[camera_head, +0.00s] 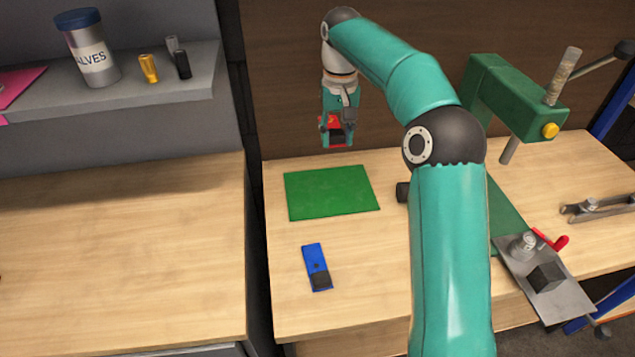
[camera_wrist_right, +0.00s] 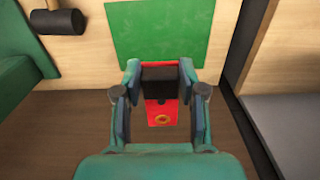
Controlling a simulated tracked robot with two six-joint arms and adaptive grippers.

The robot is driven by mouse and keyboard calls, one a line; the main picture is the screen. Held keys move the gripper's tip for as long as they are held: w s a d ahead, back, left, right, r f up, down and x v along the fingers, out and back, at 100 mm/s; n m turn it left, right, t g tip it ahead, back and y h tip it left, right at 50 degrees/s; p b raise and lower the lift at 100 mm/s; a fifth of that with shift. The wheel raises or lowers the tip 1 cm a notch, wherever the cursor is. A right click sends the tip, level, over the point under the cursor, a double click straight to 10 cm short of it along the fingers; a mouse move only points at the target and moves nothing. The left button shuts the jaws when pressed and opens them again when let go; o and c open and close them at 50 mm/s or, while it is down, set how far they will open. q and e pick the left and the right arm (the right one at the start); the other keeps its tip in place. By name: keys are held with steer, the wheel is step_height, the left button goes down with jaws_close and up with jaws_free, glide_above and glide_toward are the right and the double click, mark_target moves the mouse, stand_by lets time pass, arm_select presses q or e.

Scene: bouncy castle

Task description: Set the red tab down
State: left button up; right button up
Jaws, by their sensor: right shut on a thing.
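The red tab (camera_wrist_right: 161,114) is between the fingers of my right gripper (camera_wrist_right: 160,82) in the wrist view. It has a black block at one end and a small orange ring on its red face. In the head view my right gripper (camera_head: 338,136) is shut on the red tab (camera_head: 333,122) and holds it above the table's far part, behind the green mat. The fingers hide part of the tab. The green mat (camera_head: 332,192) lies flat and bare on the wooden table; it also shows in the wrist view (camera_wrist_right: 155,33). My left gripper is not in view.
A blue tab (camera_head: 315,267) with a black end lies in front of the mat. A green press (camera_head: 510,95) stands to the right, with a metal plate (camera_head: 565,300) near it. A grey shelf (camera_head: 140,105) at left holds a jar (camera_head: 88,48) and small bottles.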

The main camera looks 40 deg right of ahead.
steer(key=b, duration=0.2)
glide_above(334, 205)
step_height(334, 205, down, 14)
steer(key=shift+f, duration=0.2)
step_height(334, 205, down, 5)
steer(key=shift+f+p, duration=0.1)
steer(key=shift+p, duration=0.2)
steer(key=shift+f, duration=0.1)
steer(key=o, duration=1.2)
steer(key=shift+o, duration=0.2)
step_height(334, 205, up, 12)
